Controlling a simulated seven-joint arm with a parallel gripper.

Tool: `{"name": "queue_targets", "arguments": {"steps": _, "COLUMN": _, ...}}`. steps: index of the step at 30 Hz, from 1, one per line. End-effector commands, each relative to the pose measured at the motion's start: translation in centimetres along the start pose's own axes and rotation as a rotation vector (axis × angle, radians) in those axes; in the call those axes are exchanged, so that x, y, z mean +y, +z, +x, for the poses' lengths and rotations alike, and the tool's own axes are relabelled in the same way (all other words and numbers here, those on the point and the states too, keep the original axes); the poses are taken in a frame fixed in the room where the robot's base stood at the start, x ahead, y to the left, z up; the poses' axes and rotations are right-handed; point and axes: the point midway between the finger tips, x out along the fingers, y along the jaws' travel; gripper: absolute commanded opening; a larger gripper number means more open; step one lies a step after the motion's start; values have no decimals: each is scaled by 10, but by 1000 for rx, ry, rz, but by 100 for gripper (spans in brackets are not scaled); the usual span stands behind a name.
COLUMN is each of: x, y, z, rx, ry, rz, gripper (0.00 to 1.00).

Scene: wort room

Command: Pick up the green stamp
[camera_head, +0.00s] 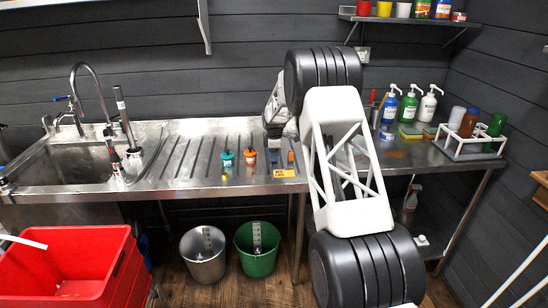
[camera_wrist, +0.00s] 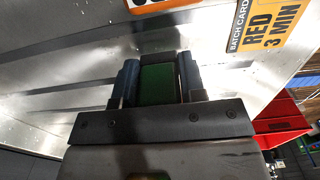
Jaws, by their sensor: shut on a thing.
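In the wrist view, my gripper (camera_wrist: 157,72) is shut on a dark green block, which I take to be the green stamp (camera_wrist: 157,84). It sits between the two blue-grey fingers; its lower end is hidden. In the head view, my gripper (camera_head: 277,122) is over the steel counter, partly hidden by my arm, and the held stamp cannot be made out clearly. A teal-topped stamp (camera_head: 227,160) and an orange-topped one (camera_head: 250,157) stand on the counter left of my gripper.
A yellow batch card (camera_head: 284,173), reading RED 3 MIN in the wrist view (camera_wrist: 268,28), is at the counter's front edge. A sink (camera_head: 72,162) is left, pump bottles (camera_head: 409,105) and a white rack (camera_head: 466,146) right. A red crate (camera_head: 70,255) and green bucket (camera_head: 258,262) stand below.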

Motion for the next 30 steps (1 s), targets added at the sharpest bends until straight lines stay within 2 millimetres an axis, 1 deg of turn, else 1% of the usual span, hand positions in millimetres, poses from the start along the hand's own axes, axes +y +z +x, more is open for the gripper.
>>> {"name": "queue_targets", "arguments": {"steps": 7, "x": 1, "y": 0, "z": -27, "rx": 0, "ry": 3, "rz": 0, "gripper": 14}}
{"name": "queue_targets", "arguments": {"steps": 11, "x": -11, "y": 1, "z": -28, "rx": 0, "ry": 1, "rz": 0, "gripper": 14}}
{"name": "queue_targets", "arguments": {"steps": 17, "x": -34, "y": 3, "z": -29, "rx": 0, "ry": 1, "rz": 0, "gripper": 14}}
{"name": "queue_targets", "arguments": {"steps": 30, "x": -93, "y": 7, "z": -36, "rx": 0, "ry": 2, "rz": 0, "gripper": 14}}
